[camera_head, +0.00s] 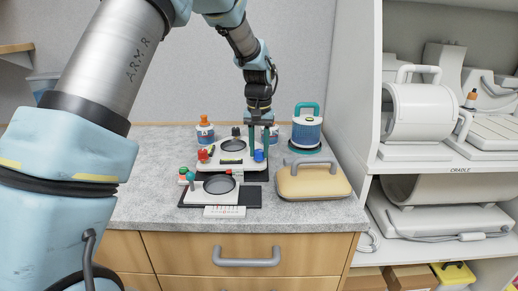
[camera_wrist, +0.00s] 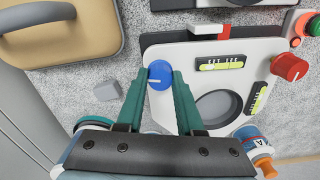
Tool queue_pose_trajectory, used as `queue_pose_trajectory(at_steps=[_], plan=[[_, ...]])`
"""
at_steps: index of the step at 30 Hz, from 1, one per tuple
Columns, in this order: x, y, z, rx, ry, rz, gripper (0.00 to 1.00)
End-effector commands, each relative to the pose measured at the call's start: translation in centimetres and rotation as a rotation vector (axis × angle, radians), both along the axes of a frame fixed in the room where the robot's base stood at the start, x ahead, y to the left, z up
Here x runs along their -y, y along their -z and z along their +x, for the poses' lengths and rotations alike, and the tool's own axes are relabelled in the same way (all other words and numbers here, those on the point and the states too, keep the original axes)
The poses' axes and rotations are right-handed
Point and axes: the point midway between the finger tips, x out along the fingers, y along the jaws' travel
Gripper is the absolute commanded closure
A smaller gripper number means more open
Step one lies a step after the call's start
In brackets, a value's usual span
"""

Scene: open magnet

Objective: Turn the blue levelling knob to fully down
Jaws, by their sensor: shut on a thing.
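The blue levelling knob (camera_wrist: 160,77) is at the corner of a white plate device, with a pale line across its face. In the head view the blue knob (camera_head: 259,155) is at the device's right side. My gripper (camera_wrist: 163,82) has its two green fingers on either side of the blue knob and is shut on it. In the head view my gripper (camera_head: 259,143) reaches down from above. The white device (camera_wrist: 172,53) has a round dark opening, two yellow-green level vials (camera_wrist: 221,65) and a red knob (camera_wrist: 290,67).
A tan case with a grey handle (camera_head: 314,182) lies right of the device. A second white plate (camera_head: 209,196) on a dark mat stands in front. A blue canister (camera_head: 306,130) and a bottle (camera_head: 205,131) stand behind. A white shelf unit (camera_head: 368,150) borders the counter's right.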

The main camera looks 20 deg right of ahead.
Motion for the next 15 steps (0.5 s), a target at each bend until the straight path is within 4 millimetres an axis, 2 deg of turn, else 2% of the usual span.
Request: queue_pose_trajectory(at_steps=[15], plan=[[0.05,-0.04,-0.12,-0.003,0.491,0.000,1.00]])
